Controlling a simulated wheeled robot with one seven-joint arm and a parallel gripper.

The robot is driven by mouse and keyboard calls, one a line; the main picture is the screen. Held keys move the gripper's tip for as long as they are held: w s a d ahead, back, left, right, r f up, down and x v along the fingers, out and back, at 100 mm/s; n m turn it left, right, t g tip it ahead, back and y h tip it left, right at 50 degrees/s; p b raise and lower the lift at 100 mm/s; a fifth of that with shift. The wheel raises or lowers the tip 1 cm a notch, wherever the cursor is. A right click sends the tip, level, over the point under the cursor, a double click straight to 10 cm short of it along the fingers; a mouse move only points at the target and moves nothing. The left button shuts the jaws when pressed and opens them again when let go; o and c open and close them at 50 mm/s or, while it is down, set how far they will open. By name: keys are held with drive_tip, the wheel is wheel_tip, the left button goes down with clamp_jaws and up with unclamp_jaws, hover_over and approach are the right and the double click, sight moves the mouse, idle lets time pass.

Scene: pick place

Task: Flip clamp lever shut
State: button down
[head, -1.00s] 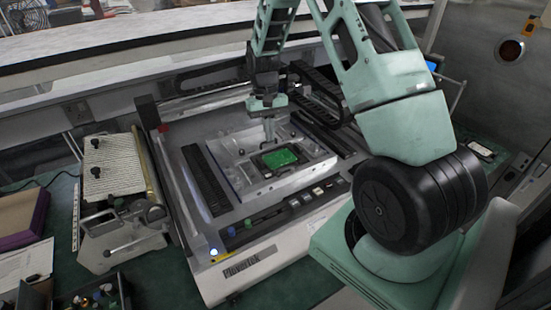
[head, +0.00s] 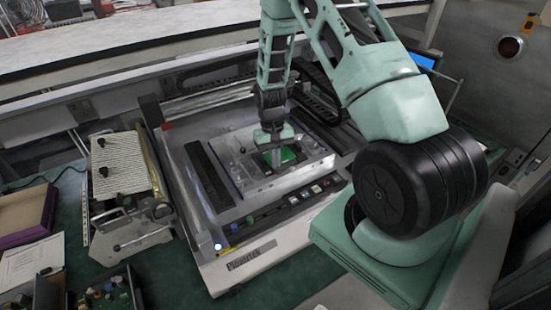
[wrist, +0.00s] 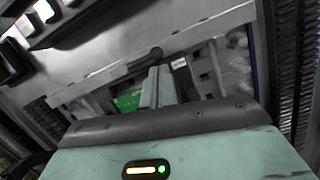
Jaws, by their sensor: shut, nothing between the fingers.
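The metal fixture plate (head: 314,164) lies inside the machine and has a green circuit board (head: 288,155) in its middle. My gripper (head: 277,163) is over the board and hides part of it. In the wrist view my shut, empty fingers (wrist: 158,74) point at the fixture, with the green board (wrist: 127,102) just left of them. A dark rod-like piece (wrist: 141,67), perhaps the clamp lever, lies by the fingertips along a metal bar. I cannot tell whether the fingers touch it. The lever cannot be made out in the head view.
The machine's front panel (head: 250,258) has several knobs and buttons. A slotted black strip (head: 208,178) lies left of the fixture. A tool with a ribbed plate (head: 118,165) stands left of the machine. A parts box (head: 108,302) is at bottom left.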

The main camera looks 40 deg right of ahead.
sight(280, 178)
drive_tip(key=shift+s+a+n+b, duration=0.25)
drive_tip(key=shift+n+b, duration=0.1)
drive_tip(key=shift+n, duration=0.45)
drive_tip(key=n, duration=0.1)
drive_tip(key=s+n+h+b, duration=0.1)
drive_tip(key=shift+a+n, duration=0.3)
drive_tip(key=n, duration=0.1)
drive_tip(key=s+n, duration=0.1)
drive_tip(key=n, duration=0.1)
drive_tip(key=s+n+h+b, duration=0.1)
drive_tip(key=shift+a+n, duration=0.25)
drive_tip(key=shift+n, duration=0.05)
drive_tip(key=n, duration=0.1)
drive_tip(key=s+n+b, duration=0.1)
drive_tip(key=n, duration=0.1)
drive_tip(key=n+h, duration=0.1)
drive_tip(key=shift+s+d+n, duration=0.1)
drive_tip(key=shift+s+n, duration=0.2)
drive_tip(key=shift+s, duration=0.1)
drive_tip(key=n, duration=0.1)
drive_tip(key=s+n+t+b, duration=0.1)
drive_tip(key=n, duration=0.1)
drive_tip(key=shift+s+d+n, duration=0.2)
drive_tip(key=shift+d+n, duration=0.1)
drive_tip(key=shift+d, duration=0.1)
drive_tip(key=shift+s+d, duration=0.15)
drive_tip(key=shift+s+d, duration=0.1)
drive_tip(key=shift+r, duration=0.1)
